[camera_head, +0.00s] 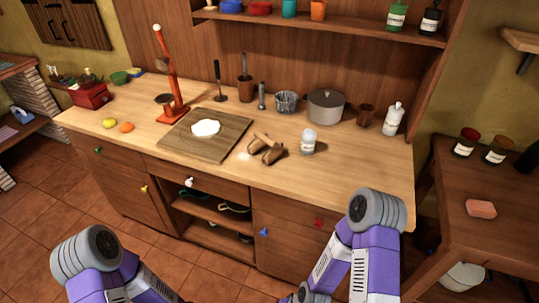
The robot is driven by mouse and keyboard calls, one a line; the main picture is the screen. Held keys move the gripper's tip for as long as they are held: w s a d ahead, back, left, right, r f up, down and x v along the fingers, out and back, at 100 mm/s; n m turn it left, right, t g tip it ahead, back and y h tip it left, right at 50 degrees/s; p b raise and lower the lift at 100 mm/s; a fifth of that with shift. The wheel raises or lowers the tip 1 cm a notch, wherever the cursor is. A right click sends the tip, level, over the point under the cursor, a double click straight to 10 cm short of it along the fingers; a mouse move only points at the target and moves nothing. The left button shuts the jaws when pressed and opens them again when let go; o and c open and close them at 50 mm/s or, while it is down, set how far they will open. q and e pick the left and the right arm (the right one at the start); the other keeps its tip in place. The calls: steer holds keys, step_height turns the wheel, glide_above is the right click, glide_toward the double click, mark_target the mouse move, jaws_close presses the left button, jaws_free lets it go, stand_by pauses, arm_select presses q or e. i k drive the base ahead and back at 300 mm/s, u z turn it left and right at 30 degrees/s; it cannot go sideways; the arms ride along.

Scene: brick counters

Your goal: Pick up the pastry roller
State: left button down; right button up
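A brown wooden tool, which looks like the pastry roller (272,154), lies near the front edge of the wooden counter (345,168), right of the cutting board (184,144). It has two dark brown cylindrical parts and a lighter piece between them. A small white patch lies just left of it. Purple and grey links of my two arms show at the bottom left and bottom right, in front of the counter and apart from the roller. Neither of my grippers is in view.
White dough (206,128) lies on the board. A white-topped jar (308,141) stands just right of the roller. A grey pot (326,106), a ridged bowl (286,102) and a red stand (171,82) are farther back. A side table (450,195) stands at right.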

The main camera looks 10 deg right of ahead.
mark_target(268, 140)
steer(key=z, duration=0.75)
steer(key=i, duration=0.5)
steer(key=u, duration=1.05)
